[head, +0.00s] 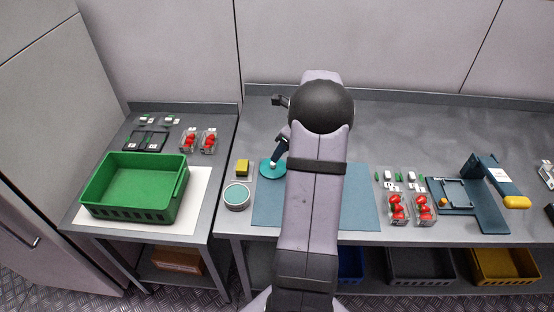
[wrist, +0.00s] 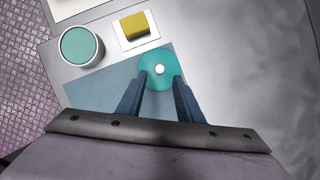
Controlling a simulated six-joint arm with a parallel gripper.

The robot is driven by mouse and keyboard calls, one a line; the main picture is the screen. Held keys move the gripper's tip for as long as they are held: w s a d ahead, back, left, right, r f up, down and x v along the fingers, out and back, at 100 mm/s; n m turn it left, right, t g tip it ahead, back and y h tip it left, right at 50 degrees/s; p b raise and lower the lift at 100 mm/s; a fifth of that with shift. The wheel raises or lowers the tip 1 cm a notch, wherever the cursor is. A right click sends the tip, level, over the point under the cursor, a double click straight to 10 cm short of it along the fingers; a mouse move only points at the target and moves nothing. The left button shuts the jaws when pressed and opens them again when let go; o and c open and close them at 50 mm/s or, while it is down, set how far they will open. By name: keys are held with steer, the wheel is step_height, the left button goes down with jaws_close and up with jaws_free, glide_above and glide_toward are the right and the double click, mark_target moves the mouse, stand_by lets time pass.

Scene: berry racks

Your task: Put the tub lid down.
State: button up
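The tub lid (head: 268,170) is a flat teal disc by the far left corner of the blue mat (head: 262,212). In the wrist view the lid (wrist: 152,60) shows a small white knob at its middle. My gripper (wrist: 160,76) is open, its two dark fingers spread apart over the lid with the knob between and slightly beyond the tips. A gap shows on each side of the knob. In the head view my gripper (head: 279,158) points down at the lid. The round tub (head: 236,204) with teal inside stands uncovered left of the mat; it also shows in the wrist view (wrist: 82,65).
A yellow sponge (head: 242,167) lies on a small white tray close to the lid. A green crate (head: 135,205) stands on the left table. Berry punnets (head: 397,210) and a dark blue stand (head: 488,200) are right of the mat. My arm hides part of the mat.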

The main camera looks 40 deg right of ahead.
steer(key=shift+b+v, duration=0.55)
steer(key=shift+v, duration=2.25)
steer(key=s+a+f+n+g, duration=0.1)
steer(key=a+n, duration=0.7)
steer(key=a, duration=0.3)
steer(key=s+a+f+n+g, duration=0.1)
steer(key=s+a+n+g, duration=0.1)
steer(key=a+n, duration=0.65)
steer(key=s+a+f+n+g+h, duration=0.1)
steer(key=s+a+f+n, duration=0.3)
steer(key=s+a+n, duration=0.8)
steer(key=a+n, duration=0.1)
steer(key=n, duration=0.3)
steer(key=shift+s+a, duration=0.35)
steer(key=shift+a, duration=0.05)
step_height(320, 180, down, 11)
steer(key=b, duration=1.1)
steer(key=shift+f, duration=0.15)
